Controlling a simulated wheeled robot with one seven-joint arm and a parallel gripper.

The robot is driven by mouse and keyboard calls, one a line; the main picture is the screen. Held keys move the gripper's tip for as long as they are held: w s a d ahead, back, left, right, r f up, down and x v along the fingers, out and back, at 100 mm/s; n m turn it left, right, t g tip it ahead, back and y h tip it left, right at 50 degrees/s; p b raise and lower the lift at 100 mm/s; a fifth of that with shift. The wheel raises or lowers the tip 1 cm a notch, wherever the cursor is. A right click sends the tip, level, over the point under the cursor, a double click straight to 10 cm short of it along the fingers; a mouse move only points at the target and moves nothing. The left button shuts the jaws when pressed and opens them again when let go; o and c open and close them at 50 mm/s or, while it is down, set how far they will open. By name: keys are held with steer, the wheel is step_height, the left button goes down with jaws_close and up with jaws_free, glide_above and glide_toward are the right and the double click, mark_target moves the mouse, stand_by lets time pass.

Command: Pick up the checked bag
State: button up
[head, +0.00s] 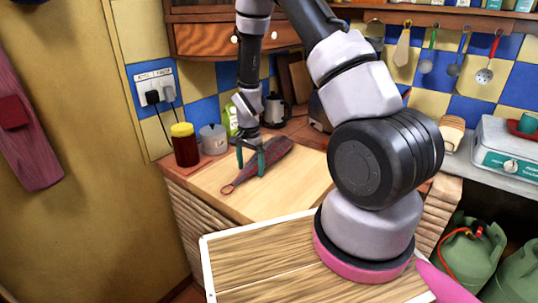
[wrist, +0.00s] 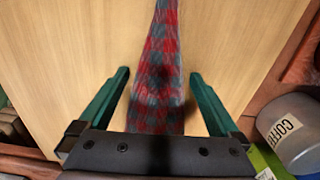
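The checked bag (head: 267,160) is a long, narrow red and grey-green piece with a loop at its near end. It lies on the light wooden counter top (head: 232,196) in the head view. In the wrist view the checked bag (wrist: 160,75) runs down the middle, between the fingers. My gripper (head: 250,163) is over the bag with its fingers pointing down. In the wrist view my gripper (wrist: 160,85) is open, one green finger on each side of the bag, with a gap on both sides.
A dark red jar with a yellow lid (head: 185,146) and a grey canister (head: 214,139) stand left of the gripper. The canister marked COFFEE (wrist: 292,130) is close to the right finger in the wrist view. A kettle (head: 275,110) stands behind. The near counter is clear.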

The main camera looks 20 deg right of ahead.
steer(key=c, duration=1.1)
step_height(320, 180, up, 10)
steer(key=shift+r, duration=0.1)
steer(key=shift+c, duration=0.2)
stand_by(0.3)
